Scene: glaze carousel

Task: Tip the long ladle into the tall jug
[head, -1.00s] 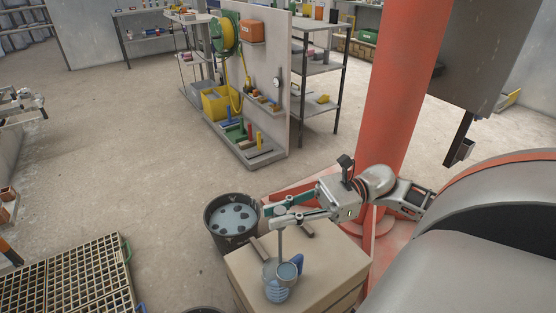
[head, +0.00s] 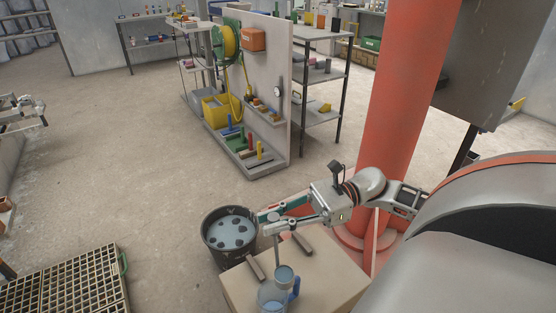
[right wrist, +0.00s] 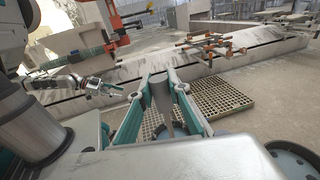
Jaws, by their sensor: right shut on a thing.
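The tall jug (head: 270,298) is pale blue and see-through, with a blue handle, and stands on the near part of a tan block. The long ladle hangs from my right gripper (head: 270,224), its grey stem upright and its round cup (head: 284,275) low. The cup overlaps the jug's far rim in the head view; I cannot tell whether it is over the mouth or behind it. The cup looks level. In the right wrist view the stem (right wrist: 161,100) shows between the fingers.
A dark bucket (head: 230,237) of bluish liquid with dark lumps stands left of the tan block (head: 325,275). Dark bars (head: 302,243) lie on the block. A grated crate (head: 70,290) is at lower left. A red column (head: 400,110) stands behind my right arm. Open floor lies left.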

